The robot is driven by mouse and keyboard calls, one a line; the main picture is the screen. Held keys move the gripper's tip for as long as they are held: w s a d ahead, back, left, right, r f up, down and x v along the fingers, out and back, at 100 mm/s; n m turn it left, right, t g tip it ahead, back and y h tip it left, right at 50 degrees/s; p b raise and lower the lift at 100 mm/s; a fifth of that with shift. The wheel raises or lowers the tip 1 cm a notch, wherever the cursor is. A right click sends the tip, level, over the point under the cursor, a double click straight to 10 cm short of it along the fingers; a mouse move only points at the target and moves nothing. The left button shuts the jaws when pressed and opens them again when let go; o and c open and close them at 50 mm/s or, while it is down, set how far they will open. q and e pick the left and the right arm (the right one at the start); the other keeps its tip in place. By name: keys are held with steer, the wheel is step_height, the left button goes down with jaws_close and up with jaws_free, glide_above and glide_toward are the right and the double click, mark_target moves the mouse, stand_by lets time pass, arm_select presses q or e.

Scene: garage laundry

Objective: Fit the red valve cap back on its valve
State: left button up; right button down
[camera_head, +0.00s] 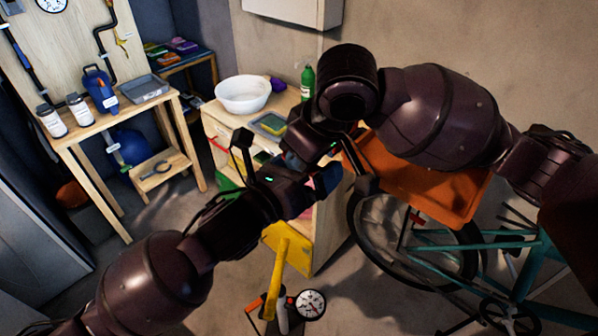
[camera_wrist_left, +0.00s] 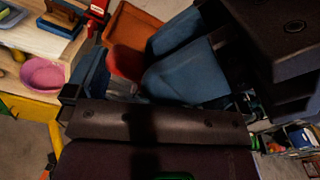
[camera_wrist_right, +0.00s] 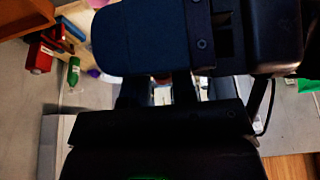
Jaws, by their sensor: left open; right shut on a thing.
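A dark red piece, probably the red valve cap (camera_wrist_left: 124,62), shows in the left wrist view at the tips of the blue fingers of my right gripper (camera_wrist_left: 150,68). In the head view my right gripper (camera_head: 291,163) is shut, pointing down-left between the spread fingers of my left gripper (camera_head: 302,162). My left gripper is open around that spot, and I cannot tell whether it touches the cap. The cap is hidden in the head view. In the right wrist view a blue finger pad (camera_wrist_right: 148,38) covers much of the picture. I cannot make out the valve.
A wooden cabinet holds a white basin (camera_head: 243,93) and a green bottle (camera_head: 307,82). An orange bin (camera_head: 430,190) sits above a teal bicycle (camera_head: 470,243) at right. A floor pump gauge (camera_head: 310,303) is in front. A workbench (camera_head: 160,97) stands left.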

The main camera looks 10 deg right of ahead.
arm_select(q)
steer(key=shift+c, duration=0.5)
steer(key=c, duration=0.5)
arm_select(e)
steer(key=c, duration=0.9)
jaws_free()
steer(key=shift+o, duration=0.2)
steer(key=shift+s+r, duration=0.1)
